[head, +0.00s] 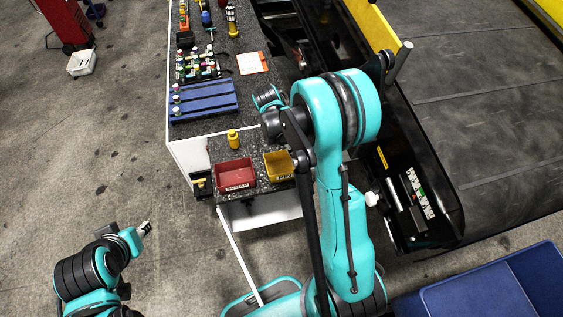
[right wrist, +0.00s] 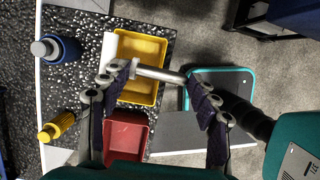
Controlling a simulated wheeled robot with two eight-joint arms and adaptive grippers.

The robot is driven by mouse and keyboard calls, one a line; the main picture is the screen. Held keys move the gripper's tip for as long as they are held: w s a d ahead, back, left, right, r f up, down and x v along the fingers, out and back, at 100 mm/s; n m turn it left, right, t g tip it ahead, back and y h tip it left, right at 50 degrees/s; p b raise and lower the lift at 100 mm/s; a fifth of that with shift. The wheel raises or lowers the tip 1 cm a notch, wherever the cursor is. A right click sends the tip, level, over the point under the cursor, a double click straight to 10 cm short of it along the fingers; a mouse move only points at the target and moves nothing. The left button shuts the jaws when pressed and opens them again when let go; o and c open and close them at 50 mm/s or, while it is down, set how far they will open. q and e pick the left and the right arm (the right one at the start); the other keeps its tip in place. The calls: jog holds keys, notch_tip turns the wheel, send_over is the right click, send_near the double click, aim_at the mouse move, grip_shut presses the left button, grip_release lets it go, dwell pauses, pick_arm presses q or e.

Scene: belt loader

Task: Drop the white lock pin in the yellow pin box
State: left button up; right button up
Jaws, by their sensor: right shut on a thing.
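The white lock pin (right wrist: 158,73) lies crosswise between the fingertips of my right gripper (right wrist: 160,77), which is shut on it. In the right wrist view, the pin crosses in front of the yellow pin box (right wrist: 140,47), with one end past its edge; their height apart is hard to judge. In the head view, the yellow pin box (head: 272,166) is partly covered by my right arm, which also hides the pin. My left gripper (head: 145,229) is low at the left above the floor, away from the bench; its opening is too small to tell.
A red bin (head: 235,174) stands left of the yellow box on the bench end. A yellow bottle (head: 233,138) stands behind them. A blue rack (head: 203,100) and several small bottles fill the bench further back. A dark conveyor belt (head: 480,90) lies at right.

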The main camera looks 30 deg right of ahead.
notch_tip(320, 180, down, 5)
jog(key=b, duration=0.3)
jog(key=shift+w+f, duration=0.15)
jog(key=shift+f, duration=0.05)
jog(key=o, duration=1.3)
jog(key=shift+o, duration=0.2)
jog(key=v, duration=1.2)
